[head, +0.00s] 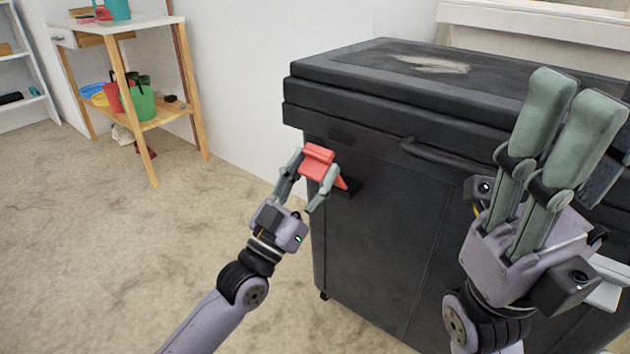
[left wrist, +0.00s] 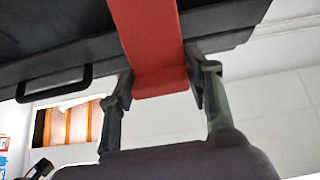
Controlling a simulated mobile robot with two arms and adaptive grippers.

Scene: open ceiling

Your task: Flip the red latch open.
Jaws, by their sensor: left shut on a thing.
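The red latch (head: 317,162) is on the front of a large black bin-like cabinet (head: 371,230), just below its lid at the left end. My left gripper (head: 307,178) has its fingers on either side of the latch and is shut on it. In the left wrist view the red latch (left wrist: 154,60) runs down from the black body, and its lower end sits between the left gripper's fingers (left wrist: 165,95). My right gripper (head: 575,105) is raised at the right, in front of the cabinet. It is empty, fingers pointing up; its opening is unclear from this angle.
A black handle (head: 438,155) sticks out of the cabinet front, right of the latch. A wooden shelf (head: 165,115) with buckets and a green bucket (head: 140,104) stands at the back left. The floor (head: 90,240) left of the cabinet is mostly clear.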

